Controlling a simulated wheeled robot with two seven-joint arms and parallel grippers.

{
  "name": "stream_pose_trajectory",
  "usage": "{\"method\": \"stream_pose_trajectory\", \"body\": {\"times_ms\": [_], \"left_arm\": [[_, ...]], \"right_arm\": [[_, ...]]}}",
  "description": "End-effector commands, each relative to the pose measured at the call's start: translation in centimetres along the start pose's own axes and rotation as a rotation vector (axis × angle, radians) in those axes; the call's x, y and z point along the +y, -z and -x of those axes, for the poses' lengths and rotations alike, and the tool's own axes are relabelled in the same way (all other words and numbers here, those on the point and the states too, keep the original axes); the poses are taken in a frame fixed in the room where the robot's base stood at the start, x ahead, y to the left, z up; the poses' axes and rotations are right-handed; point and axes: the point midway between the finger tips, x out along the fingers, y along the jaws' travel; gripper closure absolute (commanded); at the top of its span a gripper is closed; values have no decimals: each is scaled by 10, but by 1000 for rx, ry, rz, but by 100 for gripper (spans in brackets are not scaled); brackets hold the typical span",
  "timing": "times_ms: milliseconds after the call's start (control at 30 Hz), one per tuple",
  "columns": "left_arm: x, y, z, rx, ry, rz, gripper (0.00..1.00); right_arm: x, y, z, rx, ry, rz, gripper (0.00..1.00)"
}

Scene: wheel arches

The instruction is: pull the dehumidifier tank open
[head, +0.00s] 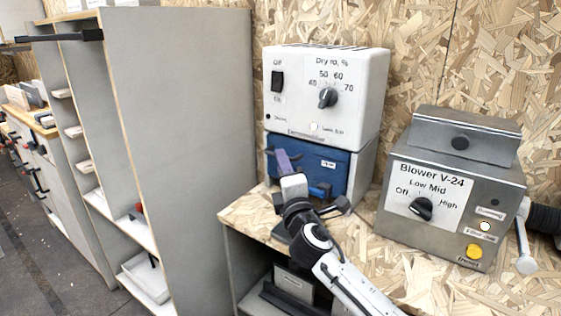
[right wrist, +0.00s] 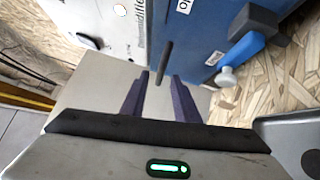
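The dehumidifier (head: 325,85) is a white box with a dial and a rocker switch. Its blue tank (head: 335,163) sits below, its front flush under the white body as far as I can see. My right gripper (head: 283,160) is in front of the tank's left part. Its purple fingers (right wrist: 160,82) are apart, on either side of the bar's lower end; I cannot tell whether they touch it. My left gripper is not in view.
A grey blower box (head: 455,195) with a dial and yellow button stands right of the dehumidifier on the chipboard bench (head: 250,215). A tall grey shelf unit (head: 180,130) stands close on the left. A chipboard wall is behind. Boxes sit under the bench.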

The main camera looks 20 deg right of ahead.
Motion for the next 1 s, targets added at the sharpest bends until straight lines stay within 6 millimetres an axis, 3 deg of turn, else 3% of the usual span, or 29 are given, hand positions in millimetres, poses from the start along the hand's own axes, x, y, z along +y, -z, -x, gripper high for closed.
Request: {"method": "stream_pose_trajectory", "body": {"times_ms": [200, 533, 700, 1000], "left_arm": [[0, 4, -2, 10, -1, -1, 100], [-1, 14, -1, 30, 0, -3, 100], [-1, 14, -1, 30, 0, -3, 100], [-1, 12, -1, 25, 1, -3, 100]], "right_arm": [[0, 1, -21, 1, 0, 0, 72], [0, 1, -24, 1, 0, -1, 72], [0, 0, -24, 1, 0, -1, 100], [1, 4, -21, 3, 1, -2, 100]]}}
